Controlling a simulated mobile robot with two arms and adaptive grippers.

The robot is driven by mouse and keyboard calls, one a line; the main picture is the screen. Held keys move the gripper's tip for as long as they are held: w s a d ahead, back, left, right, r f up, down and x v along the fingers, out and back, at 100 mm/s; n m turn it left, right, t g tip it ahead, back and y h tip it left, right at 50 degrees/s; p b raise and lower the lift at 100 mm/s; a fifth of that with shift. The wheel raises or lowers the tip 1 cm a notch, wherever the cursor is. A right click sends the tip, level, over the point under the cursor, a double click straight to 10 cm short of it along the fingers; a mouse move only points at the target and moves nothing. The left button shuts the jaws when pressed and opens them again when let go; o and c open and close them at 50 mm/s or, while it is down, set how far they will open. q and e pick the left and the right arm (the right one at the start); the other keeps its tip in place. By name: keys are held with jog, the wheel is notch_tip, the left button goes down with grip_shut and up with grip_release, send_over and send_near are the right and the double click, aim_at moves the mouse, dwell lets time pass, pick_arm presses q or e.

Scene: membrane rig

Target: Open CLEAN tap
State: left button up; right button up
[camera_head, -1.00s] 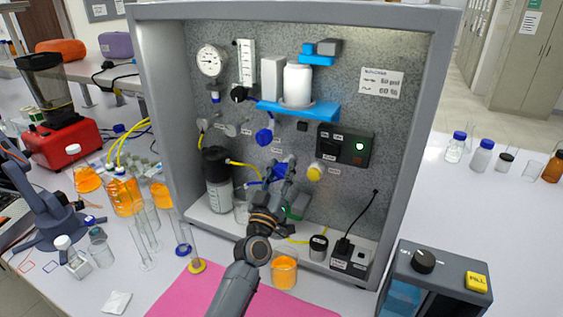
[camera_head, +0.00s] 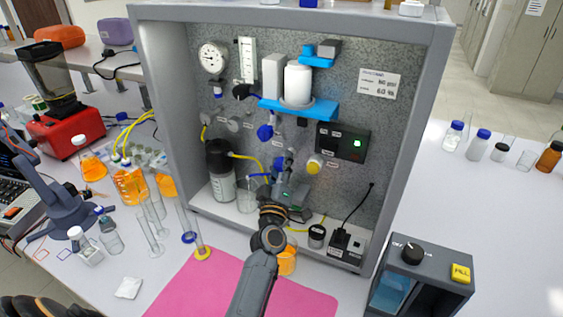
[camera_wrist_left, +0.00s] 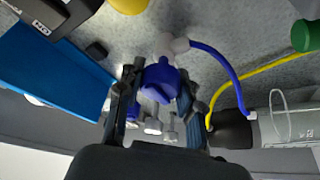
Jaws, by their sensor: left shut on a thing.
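My left gripper (camera_head: 284,164) reaches up from the bottom of the head view to the back panel of the grey rig. In the left wrist view, my left gripper (camera_wrist_left: 159,92) has its fingers on both sides of a blue tap knob (camera_wrist_left: 158,80), shut on it. A white fitting (camera_wrist_left: 174,46) and a blue tube (camera_wrist_left: 222,65) join this tap. In the head view, the gripper mostly hides the held knob. Another blue tap (camera_head: 265,132) sits up and left of it. The tap labels are too small to read. My right gripper is not in view.
A yellow knob (camera_head: 314,164) is close to the right of the gripper. A blue shelf (camera_head: 322,109) with a white bottle (camera_head: 297,84) is above. A glass beaker (camera_head: 247,195) and a black-capped bottle (camera_head: 220,172) stand to the left. An orange-filled beaker (camera_head: 288,262) stands beside my forearm.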

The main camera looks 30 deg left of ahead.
pick_arm(q)
jog(key=o, duration=1.2)
jog(key=v, duration=1.2)
jog(key=shift+r, duration=0.1)
